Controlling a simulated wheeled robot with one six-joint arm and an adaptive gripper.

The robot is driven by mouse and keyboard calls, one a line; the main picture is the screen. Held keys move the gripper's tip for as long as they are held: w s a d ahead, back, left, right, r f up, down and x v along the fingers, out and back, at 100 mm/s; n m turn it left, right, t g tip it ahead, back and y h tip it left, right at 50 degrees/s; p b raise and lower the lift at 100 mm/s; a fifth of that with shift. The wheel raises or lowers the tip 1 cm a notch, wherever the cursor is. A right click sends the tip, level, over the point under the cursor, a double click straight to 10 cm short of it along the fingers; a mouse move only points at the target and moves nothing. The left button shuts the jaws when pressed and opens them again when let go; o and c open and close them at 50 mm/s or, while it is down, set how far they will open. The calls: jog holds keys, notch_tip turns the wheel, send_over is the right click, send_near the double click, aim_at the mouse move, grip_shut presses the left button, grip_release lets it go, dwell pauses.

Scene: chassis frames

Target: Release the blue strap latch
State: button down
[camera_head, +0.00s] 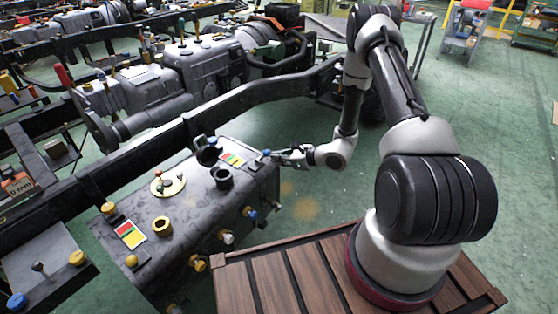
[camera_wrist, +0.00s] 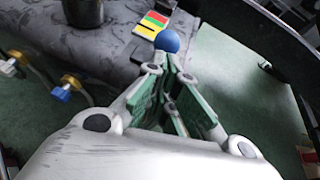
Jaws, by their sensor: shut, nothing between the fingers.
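A blue ball knob (camera_head: 266,153) sits at the right end of the grey tank top; in the wrist view the blue ball (camera_wrist: 167,40) is just beyond my fingertips. My gripper (camera_head: 284,156) is shut and empty, its green-padded fingers (camera_wrist: 165,66) pointing at the ball. I cannot tell whether the tips touch it. A blue-and-white fitting (camera_head: 250,212) sticks out of the tank's side and also shows in the wrist view (camera_wrist: 61,93). The pictures do not make clear which blue part is the strap latch. Whatever lies under the ball is hidden by the fingers.
My wooden-slatted base is at the front. Green floor to the right of the tank is clear.

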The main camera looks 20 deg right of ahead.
jog(key=shift+w+a+r, duration=0.1)
jog(key=shift+r, duration=0.2)
jog(key=w+a+r+g+h, duration=0.3)
jog(key=w+a+r, duration=0.1)
jog(key=w, duration=0.2)
jog(key=shift+w+a+r+g, duration=0.2)
jog(key=shift+a+r+g, duration=0.1)
jog(key=shift+r+g, duration=0.1)
dwell(0.4)
jog(key=shift+r, duration=0.75)
